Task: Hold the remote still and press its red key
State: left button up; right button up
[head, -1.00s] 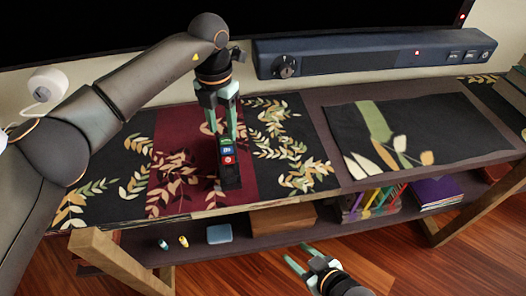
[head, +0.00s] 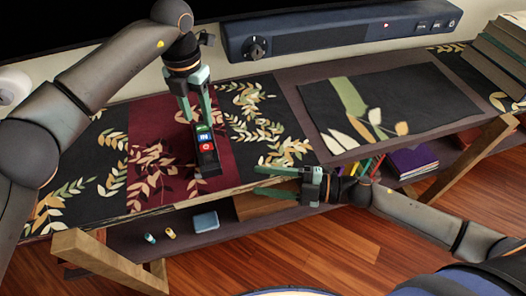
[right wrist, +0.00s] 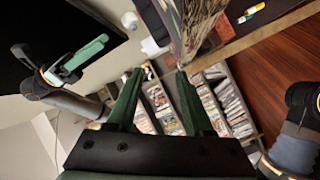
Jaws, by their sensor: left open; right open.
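The remote (head: 207,163) is a slim black block lying on the dark red band of the leafy runner. Its keys show green, blue and, nearest the front, red; the red key (head: 207,147) is uncovered. My left gripper (head: 198,121) points down at the remote's far end, its fingers open around or just behind that end; I cannot tell whether they touch it. My right gripper (head: 256,180) is open and empty at the bench's front edge, right of the remote, fingers pointing left. Its fingers also show in the right wrist view (right wrist: 160,74), where I cannot make out the remote.
A soundbar (head: 340,33) runs along the back. A dark leaf-patterned mat (head: 375,105) lies on the right of the bench, with stacked books (head: 500,58) beyond. The lower shelf holds a blue box (head: 206,221) and small items. The runner in front of the remote is clear.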

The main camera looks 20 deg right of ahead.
aim_at(205, 169)
jog(key=w+r+g, duration=0.3)
jog(key=g, duration=0.1)
jog(key=shift+w+a+r, duration=0.15)
jog(key=shift+w+r, duration=0.15)
jog(key=shift+w+d+m+g+h, duration=0.4)
jog(key=shift+w+m+g+h, duration=0.1)
jog(key=shift+w+m, duration=0.15)
jog(key=x, duration=1.2)
jog(key=shift+w+a+f, duration=0.1)
jog(key=shift+a, duration=0.1)
